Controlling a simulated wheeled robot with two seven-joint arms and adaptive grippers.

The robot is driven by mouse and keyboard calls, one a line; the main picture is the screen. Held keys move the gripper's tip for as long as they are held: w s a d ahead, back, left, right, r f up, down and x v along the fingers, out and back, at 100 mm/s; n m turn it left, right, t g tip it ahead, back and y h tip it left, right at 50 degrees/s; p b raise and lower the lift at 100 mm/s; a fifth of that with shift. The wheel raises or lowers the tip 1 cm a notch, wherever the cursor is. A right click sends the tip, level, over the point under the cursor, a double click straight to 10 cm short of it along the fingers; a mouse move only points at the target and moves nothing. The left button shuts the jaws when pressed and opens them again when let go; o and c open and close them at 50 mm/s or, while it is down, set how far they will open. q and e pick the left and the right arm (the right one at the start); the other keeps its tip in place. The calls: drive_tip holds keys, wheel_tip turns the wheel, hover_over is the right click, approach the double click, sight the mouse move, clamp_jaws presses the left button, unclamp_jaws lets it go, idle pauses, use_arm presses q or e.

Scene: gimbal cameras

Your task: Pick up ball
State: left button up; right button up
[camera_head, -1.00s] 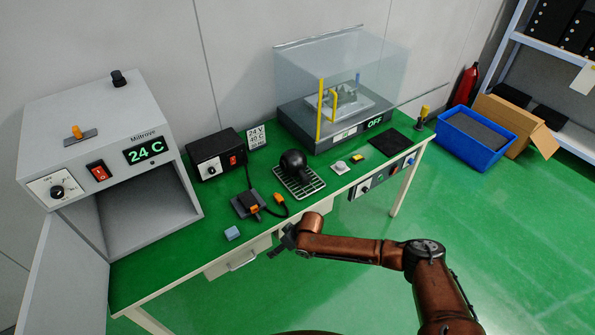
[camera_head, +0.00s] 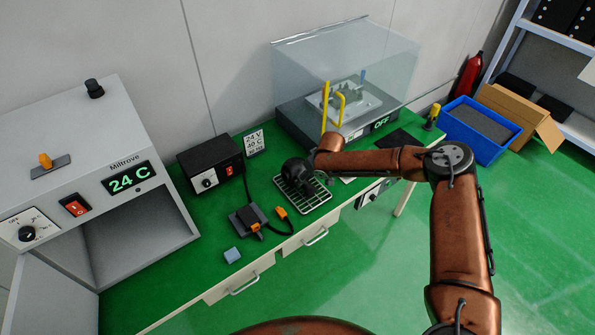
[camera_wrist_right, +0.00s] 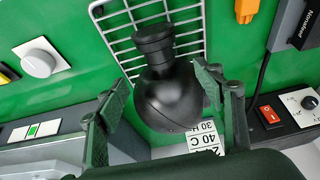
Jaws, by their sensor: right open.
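The ball (camera_head: 292,168) is black and round with a short knob. In the head view it is at the wire rack (camera_head: 318,196) on the green bench, partly hidden by my right gripper (camera_head: 306,179). In the right wrist view the ball (camera_wrist_right: 168,98) fills the middle, with its knob towards the white rack (camera_wrist_right: 122,28). My right gripper (camera_wrist_right: 157,92) is open, with one finger on each side of the ball. The right finger looks very close to it; I cannot tell whether it touches. My left gripper is not in view.
A clear-covered machine (camera_head: 345,75) stands at the back right. A cabled dark block (camera_head: 247,219) and a small blue block (camera_head: 232,255) lie nearer the front.

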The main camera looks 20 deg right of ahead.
sight(306, 181)
drive_tip(key=shift+w+f, duration=0.25)
drive_tip(key=shift+w, duration=0.05)
drive_tip(key=shift+f, duration=0.35)
drive_tip(key=shift+s+a+f+b, duration=0.3)
drive_tip(key=shift+s+a+f, duration=0.05)
drive_tip(key=shift+f, duration=0.25)
drive_tip(key=x, duration=0.4)
drive_tip(key=shift+w, duration=0.3)
drive_tip(key=shift+f+b, duration=0.15)
drive_tip(key=shift+b, duration=0.15)
drive_tip(key=shift+w+f, duration=0.1)
drive_tip(key=shift+c, duration=1.3)
drive_tip(key=c, duration=1.1)
clamp_jaws()
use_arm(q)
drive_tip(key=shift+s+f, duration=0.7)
